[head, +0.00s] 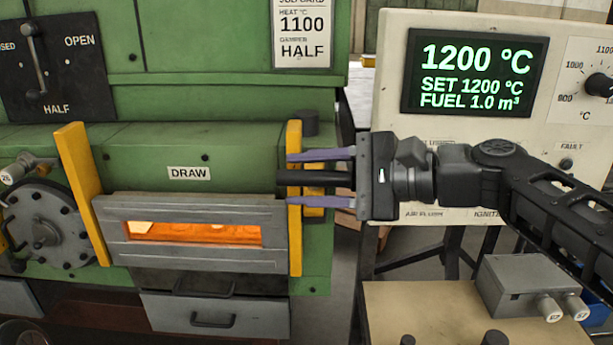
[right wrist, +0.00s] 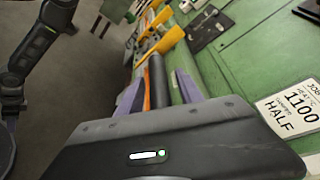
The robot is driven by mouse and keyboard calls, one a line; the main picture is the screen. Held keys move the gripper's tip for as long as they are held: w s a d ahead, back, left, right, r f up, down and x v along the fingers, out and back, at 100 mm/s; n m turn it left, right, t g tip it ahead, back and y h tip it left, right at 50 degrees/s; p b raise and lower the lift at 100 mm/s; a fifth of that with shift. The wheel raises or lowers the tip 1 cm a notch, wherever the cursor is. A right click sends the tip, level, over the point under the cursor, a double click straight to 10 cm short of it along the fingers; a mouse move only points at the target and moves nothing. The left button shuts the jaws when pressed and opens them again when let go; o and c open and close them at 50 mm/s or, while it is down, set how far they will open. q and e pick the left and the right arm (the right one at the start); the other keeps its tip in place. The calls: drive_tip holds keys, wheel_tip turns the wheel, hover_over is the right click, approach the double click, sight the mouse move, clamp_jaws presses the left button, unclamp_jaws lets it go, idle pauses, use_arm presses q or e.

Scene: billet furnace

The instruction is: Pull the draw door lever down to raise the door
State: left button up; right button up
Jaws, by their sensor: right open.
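The draw door (head: 190,258) is a grey framed panel under the DRAW label (head: 189,173). It is down between two yellow guides, and an orange glow shows through its slot. The draw door lever (head: 315,180) shows as a dark bar at the right guide, partly hidden by my gripper. My right gripper (head: 290,178) has its purple fingers open above and below the bar. In the right wrist view the dark lever grip (right wrist: 157,85) lies between the fingers; I cannot tell whether they touch it.
A control panel (head: 390,80) reading 1200 °C stands behind my right arm. A grey box with knobs (head: 525,285) sits on a beige table (head: 440,320) at lower right. The damper lever (head: 36,65) is at upper left. A drawer (head: 215,316) is below the door.

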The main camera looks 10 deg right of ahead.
drive_tip(key=shift+c, duration=0.3)
clamp_jaws()
idle(1.0)
